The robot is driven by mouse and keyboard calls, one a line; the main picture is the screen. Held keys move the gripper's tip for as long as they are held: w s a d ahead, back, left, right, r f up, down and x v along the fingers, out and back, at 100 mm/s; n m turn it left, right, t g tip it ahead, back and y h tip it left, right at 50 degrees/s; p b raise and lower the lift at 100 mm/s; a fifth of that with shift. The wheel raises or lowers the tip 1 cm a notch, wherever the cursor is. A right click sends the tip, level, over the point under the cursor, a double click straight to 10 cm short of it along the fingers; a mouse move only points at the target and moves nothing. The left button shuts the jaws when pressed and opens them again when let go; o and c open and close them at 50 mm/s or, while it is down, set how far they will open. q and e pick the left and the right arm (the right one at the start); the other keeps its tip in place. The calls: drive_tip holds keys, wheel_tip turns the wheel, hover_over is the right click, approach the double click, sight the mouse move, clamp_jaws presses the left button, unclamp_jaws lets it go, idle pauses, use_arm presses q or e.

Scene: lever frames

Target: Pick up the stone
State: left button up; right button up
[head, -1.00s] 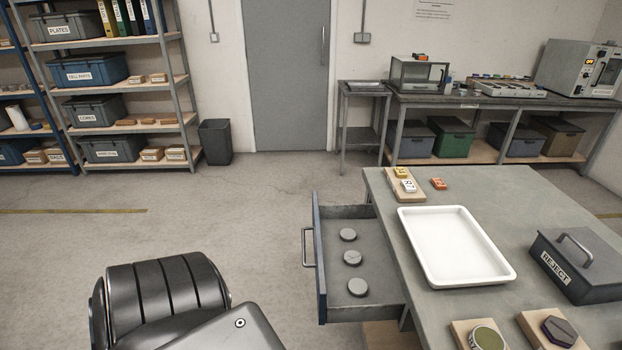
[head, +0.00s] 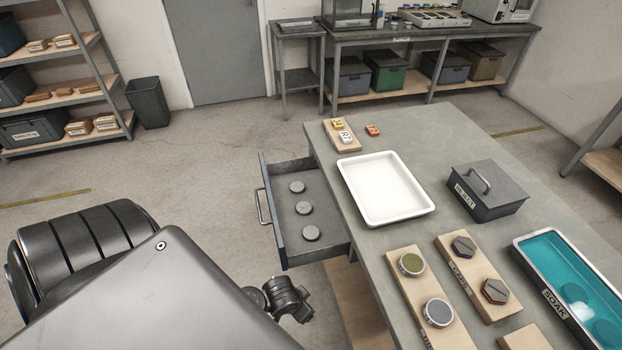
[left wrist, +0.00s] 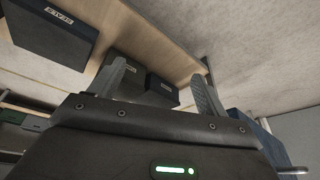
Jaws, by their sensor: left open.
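The drawer sticks out from the left side of the workbench. I cannot tell which disc is the stone. My left gripper (left wrist: 158,70) shows in the left wrist view with its two fingers apart and nothing between them. In the head view my left arm fills the lower left, in front of the drawer; its fingers cannot be made out there. No disc shows in the left wrist view. My right gripper is not in view.
On the bench (head: 470,135) are a white tray (head: 428,210), a REJECT box (head: 490,203), wooden blocks (head: 405,262) bearing round and hexagonal pieces, small tags (head: 372,130) and a teal SOAK tray (head: 519,247). The floor (head: 200,170) left of the drawer is clear.

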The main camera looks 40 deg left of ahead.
use_arm(q)
wheel_tip(320, 180, up, 11)
drive_tip(key=w+t+p, duration=0.1)
drive_tip(key=w+p, duration=0.1)
drive_tip(key=w, duration=0.1)
drive_tip(key=n+y+p, duration=0.1)
drive_tip(key=n, duration=0.3)
approach(311, 232)
drive_tip(key=shift+w+a+f+b, duration=0.1)
drive_tip(key=shift+f+b, duration=0.4)
drive_tip(key=shift+b, duration=0.1)
drive_tip(key=shift+a+f+b, duration=0.15)
drive_tip(key=shift+f+b, duration=0.4)
drive_tip(key=shift+b, duration=0.05)
drive_tip(key=shift+w+f, duration=0.2)
drive_tip(key=shift+f, duration=0.1)
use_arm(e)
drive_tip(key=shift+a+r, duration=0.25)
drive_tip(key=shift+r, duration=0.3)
